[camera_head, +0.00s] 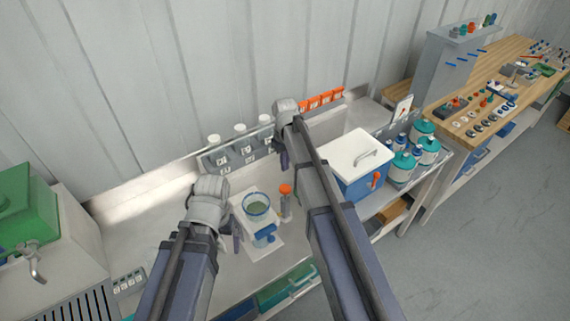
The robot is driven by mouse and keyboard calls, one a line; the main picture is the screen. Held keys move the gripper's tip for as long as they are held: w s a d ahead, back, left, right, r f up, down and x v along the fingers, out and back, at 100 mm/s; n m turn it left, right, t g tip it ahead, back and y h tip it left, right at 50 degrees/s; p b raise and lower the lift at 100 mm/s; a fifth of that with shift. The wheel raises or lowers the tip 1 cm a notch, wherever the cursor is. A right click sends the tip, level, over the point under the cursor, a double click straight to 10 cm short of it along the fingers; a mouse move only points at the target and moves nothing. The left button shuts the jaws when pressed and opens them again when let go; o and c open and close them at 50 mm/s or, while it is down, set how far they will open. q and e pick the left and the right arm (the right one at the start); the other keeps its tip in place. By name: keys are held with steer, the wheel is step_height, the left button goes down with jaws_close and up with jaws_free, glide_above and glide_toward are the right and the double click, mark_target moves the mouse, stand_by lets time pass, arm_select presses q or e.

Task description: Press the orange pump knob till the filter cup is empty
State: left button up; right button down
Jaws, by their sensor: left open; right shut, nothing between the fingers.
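The orange pump knob (286,188) stands upright on its short pump beside the filter cup. The filter cup (256,203) is a clear cup with a blue rim, on a white base plate (268,249). Some greenish content shows inside it; its level is hard to tell. My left gripper (238,240) is open just left of the cup, its fingers pointing down and apparently empty. My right gripper (284,158) is shut and empty, above and behind the knob in the picture. I cannot tell its height over the bench.
A blue cooler box (359,165) with a white lid stands right of my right arm, near teal-capped bottles (404,162). A grey rack with white-capped bottles (239,131) stands at the back. A green box (22,205) is far left. The steel bench left of centre (140,235) is clear.

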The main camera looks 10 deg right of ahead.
stand_by(0.3)
step_height(320, 180, up, 5)
steer(key=p, duration=0.5)
glide_above(285, 187)
steer(key=shift+s+f+b, duration=0.1)
steer(key=shift+f+b, duration=0.2)
steer(key=shift+f, duration=0.1)
step_height(285, 187, down, 14)
steer(key=b, duration=1.4)
